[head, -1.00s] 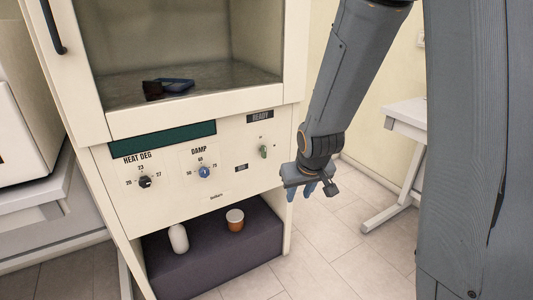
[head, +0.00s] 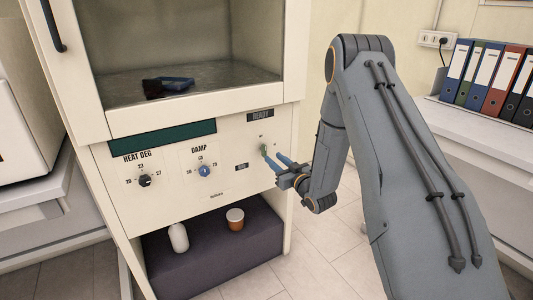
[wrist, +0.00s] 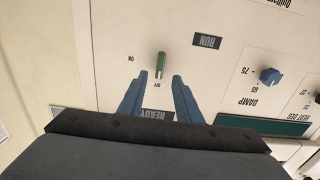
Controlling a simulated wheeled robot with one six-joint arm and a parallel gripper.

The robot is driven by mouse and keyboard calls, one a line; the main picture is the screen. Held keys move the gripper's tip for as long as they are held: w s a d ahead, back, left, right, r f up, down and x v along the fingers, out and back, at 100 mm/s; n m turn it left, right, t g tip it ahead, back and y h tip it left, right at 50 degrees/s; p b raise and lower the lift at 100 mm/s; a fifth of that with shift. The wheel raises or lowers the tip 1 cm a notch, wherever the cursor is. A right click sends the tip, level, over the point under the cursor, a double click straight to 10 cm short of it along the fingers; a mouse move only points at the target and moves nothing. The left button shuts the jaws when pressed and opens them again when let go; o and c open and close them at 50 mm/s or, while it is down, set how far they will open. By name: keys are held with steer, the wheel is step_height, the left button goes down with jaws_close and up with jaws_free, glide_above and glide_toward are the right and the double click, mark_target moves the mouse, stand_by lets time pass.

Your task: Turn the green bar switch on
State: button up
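The green bar switch (head: 264,149) is on the white front panel of the cabinet, under the READY label. In the wrist view, which shows the panel upside down, the green bar (wrist: 160,64) stands lengthwise in line with the OFF mark; the ON mark is off to its left. My gripper (head: 271,156) points at the panel from the right. In the wrist view its two blue fingers (wrist: 159,77) are apart, one on each side of the bar's lower end, with gaps visible. Whether the tips touch the panel cannot be told.
The blue DAMP knob (head: 204,171) and black HEAT DEG knob (head: 145,181) are left of the switch on the same panel. A dark shelf (head: 205,262) below holds a white object (head: 179,238) and an orange-brown cup (head: 235,219). A desk with binders (head: 490,80) stands at right.

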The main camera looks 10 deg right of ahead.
mark_target(265, 151)
steer(key=x, duration=0.6)
steer(key=shift+w+a+p, duration=0.15)
steer(key=shift+w+p, duration=0.2)
steer(key=shift+c, duration=0.4)
jaws_close()
